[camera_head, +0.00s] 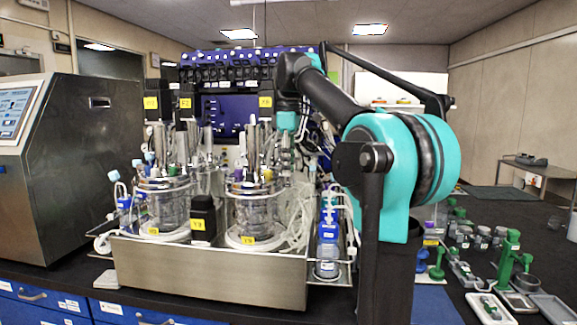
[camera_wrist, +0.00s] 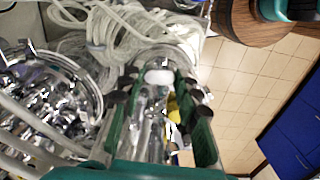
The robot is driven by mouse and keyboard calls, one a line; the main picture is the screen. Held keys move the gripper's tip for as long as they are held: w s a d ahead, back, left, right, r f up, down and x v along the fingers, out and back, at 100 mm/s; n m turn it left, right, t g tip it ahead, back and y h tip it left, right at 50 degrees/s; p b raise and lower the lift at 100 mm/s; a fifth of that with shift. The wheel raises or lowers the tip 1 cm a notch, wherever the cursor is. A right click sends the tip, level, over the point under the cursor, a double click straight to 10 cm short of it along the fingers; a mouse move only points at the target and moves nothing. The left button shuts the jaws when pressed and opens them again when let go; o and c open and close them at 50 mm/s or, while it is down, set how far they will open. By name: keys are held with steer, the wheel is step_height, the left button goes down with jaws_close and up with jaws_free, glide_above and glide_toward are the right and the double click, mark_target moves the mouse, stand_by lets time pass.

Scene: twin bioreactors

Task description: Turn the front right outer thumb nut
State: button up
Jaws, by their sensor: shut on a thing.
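The front right vessel (camera_head: 255,210) is a glass jar with a crowded metal head plate, standing in a steel tray (camera_head: 205,270). In the wrist view a round metal head plate (camera_wrist: 45,100) with shiny fittings fills the left side. I cannot pick out the front right outer thumb nut clearly in either view. My gripper (camera_wrist: 160,85) points down in the wrist view, with green and dark fingers on both sides of a pale rounded piece (camera_wrist: 160,76). It is shut on this piece, whose identity I cannot tell.
Loops of clear tubing (camera_wrist: 120,28) crowd the far side of my gripper. The front left vessel (camera_head: 163,205) and a black box (camera_head: 203,220) are close by. Open floor (camera_wrist: 245,85) lies to the right.

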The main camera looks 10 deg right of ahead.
steer(key=shift+n, duration=0.3)
steer(key=o, duration=1.2)
steer(key=shift+c, duration=0.2)
steer(key=shift+r, duration=0.15)
step_height(320, 180, up, 12)
